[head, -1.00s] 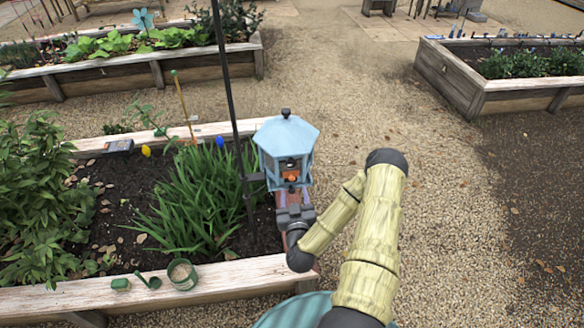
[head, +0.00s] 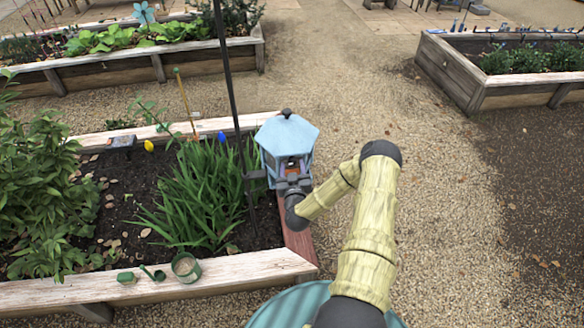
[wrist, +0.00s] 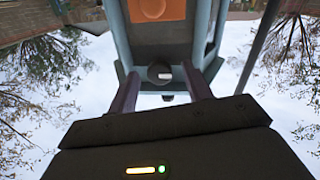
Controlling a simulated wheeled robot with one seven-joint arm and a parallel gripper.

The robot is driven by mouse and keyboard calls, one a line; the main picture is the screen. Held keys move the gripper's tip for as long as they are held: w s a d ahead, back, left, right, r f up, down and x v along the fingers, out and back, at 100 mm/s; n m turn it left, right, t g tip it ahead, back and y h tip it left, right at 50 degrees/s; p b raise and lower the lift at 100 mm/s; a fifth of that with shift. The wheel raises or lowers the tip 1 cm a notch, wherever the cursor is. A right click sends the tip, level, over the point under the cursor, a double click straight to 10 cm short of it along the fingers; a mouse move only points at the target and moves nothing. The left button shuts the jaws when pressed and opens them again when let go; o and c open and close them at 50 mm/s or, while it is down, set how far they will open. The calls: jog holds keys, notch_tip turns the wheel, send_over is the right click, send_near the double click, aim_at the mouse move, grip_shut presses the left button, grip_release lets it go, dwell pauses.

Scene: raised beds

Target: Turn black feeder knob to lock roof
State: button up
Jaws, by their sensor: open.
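The blue feeder (head: 287,135) stands at the right end of the near bed. In the head view my gripper (head: 292,172) is at the feeder's front, below the roof, and hides that knob. In the wrist view my gripper (wrist: 160,76) is open, with one finger on each side of the knob and gaps visible. Whether the knob lies fully between the fingertips in depth, I cannot tell.
A thin black pole (head: 233,95) rises just left of the feeder. Green leafy plants (head: 202,200) fill the bed beside it. Gravel (head: 420,220) to the right is clear.

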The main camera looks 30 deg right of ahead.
jog(key=c, duration=1)
jog(key=shift+o, duration=0.2)
jog(key=shift+m+b, duration=0.3)
jog(key=shift+m, duration=0.2)
jog(key=m+b, duration=0.1)
jog(key=m, duration=0.1)
jog(key=shift+f+m, duration=0.1)
jog(key=shift+m, duration=0.2)
jog(key=m+b, duration=0.1)
jog(key=m, duration=0.1)
jog(key=m+b, duration=0.2)
jog(key=m, duration=0.1)
jog(key=shift+g+y, duration=0.3)
jog(key=m+y+b, duration=0.1)
jog(key=m+b, duration=0.2)
jog(key=m, duration=0.2)
jog(key=shift+d, duration=0.1)
jog(key=m+b, duration=0.2)
jog(key=m, duration=0.1)
jog(key=shift+s+y, duration=0.1)
jog(key=shift+y, duration=0.2)
jog(key=shift+r, duration=0.2)
